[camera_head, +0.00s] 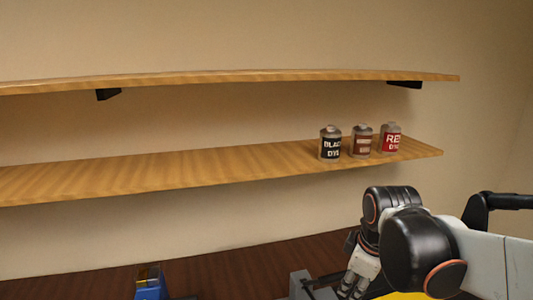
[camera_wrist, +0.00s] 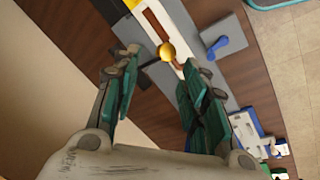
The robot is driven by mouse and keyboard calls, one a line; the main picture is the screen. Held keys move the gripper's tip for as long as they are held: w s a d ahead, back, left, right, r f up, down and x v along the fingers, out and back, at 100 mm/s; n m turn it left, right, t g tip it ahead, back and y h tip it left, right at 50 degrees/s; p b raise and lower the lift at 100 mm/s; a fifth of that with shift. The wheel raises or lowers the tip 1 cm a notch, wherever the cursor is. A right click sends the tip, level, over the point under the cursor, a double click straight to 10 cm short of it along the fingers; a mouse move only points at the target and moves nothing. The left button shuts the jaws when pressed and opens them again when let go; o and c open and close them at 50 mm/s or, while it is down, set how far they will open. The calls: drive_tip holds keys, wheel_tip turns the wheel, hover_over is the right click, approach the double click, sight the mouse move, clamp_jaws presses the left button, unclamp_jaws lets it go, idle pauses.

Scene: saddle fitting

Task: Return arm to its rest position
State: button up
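My arm reaches in from the right in the head view, and my gripper (camera_head: 355,284) points down at the bottom edge over the dark wooden bench (camera_head: 235,272). In the wrist view my gripper (camera_wrist: 166,66) has its two green-padded fingers well apart, with nothing held between them. A round gold knob (camera_wrist: 167,51) on a white and brown piece shows beyond the fingertips. I cannot tell how far below the fingertips it is.
A wooden shelf (camera_head: 130,174) holds a black dye can (camera_head: 330,145), a brown-labelled can (camera_head: 361,143) and a red dye can (camera_head: 390,140). An upper shelf (camera_head: 220,77) is bare. A blue object (camera_head: 151,285) stands on the bench. A blue-handled piece (camera_wrist: 228,42) lies beyond my right finger.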

drive_tip(key=s+f+m+t+b, duration=0.3)
drive_tip(key=s+f+m+b, duration=0.4)
drive_tip(key=s+m, duration=0.4)
drive_tip(key=shift+d+t+b, duration=0.15)
drive_tip(key=shift+t+b, duration=0.25)
drive_tip(key=shift+b, duration=0.05)
drive_tip(key=shift+r, duration=0.1)
idle(0.3)
